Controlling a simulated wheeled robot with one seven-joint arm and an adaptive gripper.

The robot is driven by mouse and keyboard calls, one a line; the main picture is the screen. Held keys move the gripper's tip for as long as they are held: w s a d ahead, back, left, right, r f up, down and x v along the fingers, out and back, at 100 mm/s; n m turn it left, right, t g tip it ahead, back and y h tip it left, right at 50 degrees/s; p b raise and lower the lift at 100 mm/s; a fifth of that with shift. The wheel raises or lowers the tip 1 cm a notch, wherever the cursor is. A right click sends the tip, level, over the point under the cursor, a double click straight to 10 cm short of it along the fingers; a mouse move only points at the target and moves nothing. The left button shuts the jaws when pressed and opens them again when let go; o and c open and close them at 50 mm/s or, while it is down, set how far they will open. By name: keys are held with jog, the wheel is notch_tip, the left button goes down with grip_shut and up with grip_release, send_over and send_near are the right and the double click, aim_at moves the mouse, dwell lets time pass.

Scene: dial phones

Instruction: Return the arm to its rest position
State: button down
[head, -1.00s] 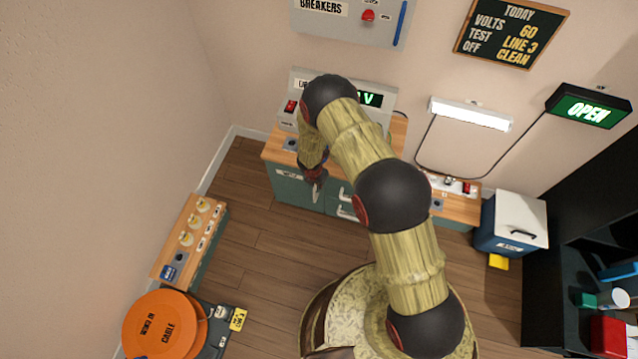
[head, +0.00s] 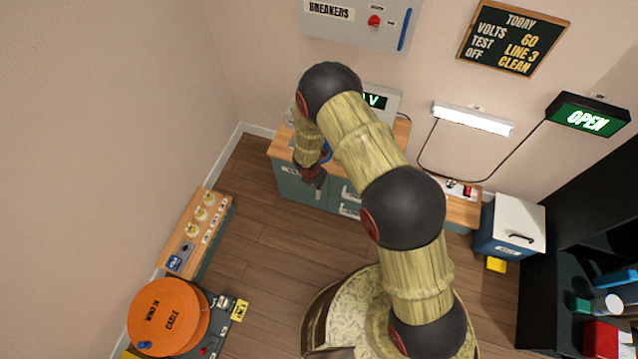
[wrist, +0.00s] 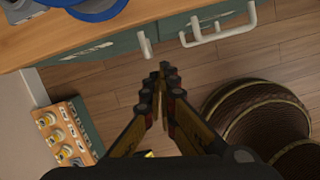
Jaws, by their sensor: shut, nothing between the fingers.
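My gripper (head: 318,187) hangs at the end of my bent arm, in front of the green cabinet (head: 288,187) with the wooden top. In the wrist view my gripper (wrist: 166,72) points toward the cabinet's pale handles (wrist: 193,30), with its fingers together and nothing between them. The fingertips appear apart from the handles, though the exact gap is hard to judge. My arm hides part of the cabinet and of the grey device with the green display (head: 376,101) on top of it.
A blue-and-white cooler (head: 510,226) and dark shelves (head: 560,290) stand at the right. The wooden floor (head: 265,270) between is clear.

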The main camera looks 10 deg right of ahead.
jog(key=shift+s+r, duration=0.1)
jog(key=shift+r, duration=0.3)
jog(key=shift+a, duration=0.1)
